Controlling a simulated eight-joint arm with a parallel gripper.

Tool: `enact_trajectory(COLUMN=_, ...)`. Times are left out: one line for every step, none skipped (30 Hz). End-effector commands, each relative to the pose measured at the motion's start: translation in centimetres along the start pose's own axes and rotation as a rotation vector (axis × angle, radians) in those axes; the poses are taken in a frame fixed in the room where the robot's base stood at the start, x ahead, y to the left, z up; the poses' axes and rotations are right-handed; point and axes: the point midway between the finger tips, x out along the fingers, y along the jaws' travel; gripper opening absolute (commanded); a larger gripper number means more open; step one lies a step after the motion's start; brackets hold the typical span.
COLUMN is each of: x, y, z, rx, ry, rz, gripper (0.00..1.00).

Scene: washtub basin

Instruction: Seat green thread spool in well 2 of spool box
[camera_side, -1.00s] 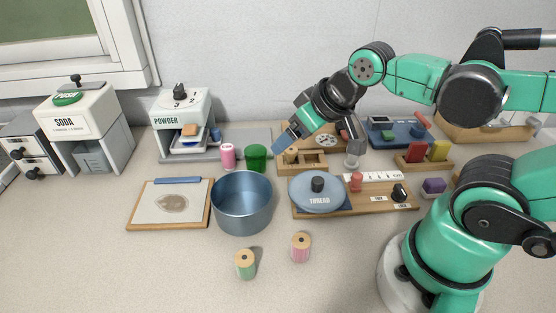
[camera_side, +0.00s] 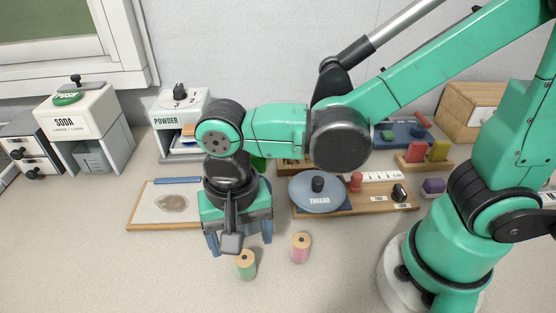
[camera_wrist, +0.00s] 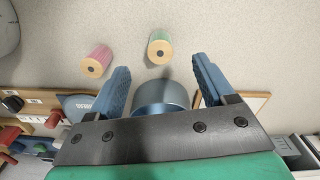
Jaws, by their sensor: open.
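The green thread spool (camera_side: 245,265) stands upright on the bare counter at the front, and it also shows in the wrist view (camera_wrist: 160,48). My gripper (camera_side: 240,243) is open and empty, pointing down just behind and above the green spool. A wooden box (camera_side: 290,169), likely the spool box, is at the back behind my arm. Its wells are hidden now, so I cannot tell which is well 2.
A pink spool (camera_side: 301,247) stands to the right of the green one.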

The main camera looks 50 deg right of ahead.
Motion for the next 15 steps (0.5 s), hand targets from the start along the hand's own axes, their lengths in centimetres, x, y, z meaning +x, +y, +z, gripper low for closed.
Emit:
enact_trajectory(x=0.5, y=0.0, z=0.0, rx=0.000, ry=0.000, rz=0.000, gripper=0.75)
enact_trajectory(x=0.8, y=0.0, z=0.0, rx=0.000, ry=0.000, rz=-0.001, gripper=0.75)
enact_trajectory(x=1.2, y=0.0, z=-0.1, rx=0.000, ry=0.000, rz=-0.001, gripper=0.75)
enact_trajectory(x=1.6, y=0.0, z=0.0, rx=0.000, ry=0.000, rz=-0.002, gripper=0.75)
enact_trajectory(x=1.9, y=0.0, z=-0.1, rx=0.000, ry=0.000, rz=-0.002, gripper=0.75)
enact_trajectory(x=2.4, y=0.0, z=0.0, rx=0.000, ry=0.000, rz=-0.002, gripper=0.75)
enact_trajectory(x=2.8, y=0.0, z=-0.1, rx=0.000, ry=0.000, rz=-0.003, gripper=0.75)
enact_trajectory(x=3.1, y=0.0, z=-0.1, rx=-0.001, ry=0.000, rz=-0.003, gripper=0.75)
enact_trajectory(x=3.5, y=0.0, z=-0.1, rx=-0.001, ry=0.000, rz=-0.003, gripper=0.75)
enact_trajectory(x=3.8, y=0.0, z=-0.1, rx=-0.001, ry=0.000, rz=-0.003, gripper=0.75)
enact_trajectory(x=4.0, y=0.0, z=-0.1, rx=-0.001, ry=0.000, rz=-0.003, gripper=0.75)
enact_trajectory(x=4.3, y=0.0, z=-0.1, rx=-0.001, ry=0.000, rz=-0.004, gripper=0.75)
enact_trajectory(x=4.5, y=0.0, z=-0.1, rx=-0.001, ry=0.000, rz=-0.004, gripper=0.75)
enact_trajectory(x=4.6, y=0.0, z=-0.1, rx=-0.001, ry=0.000, rz=-0.004, gripper=0.75)
enact_trajectory(x=4.8, y=0.0, z=-0.1, rx=-0.001, ry=0.000, rz=-0.004, gripper=0.75)
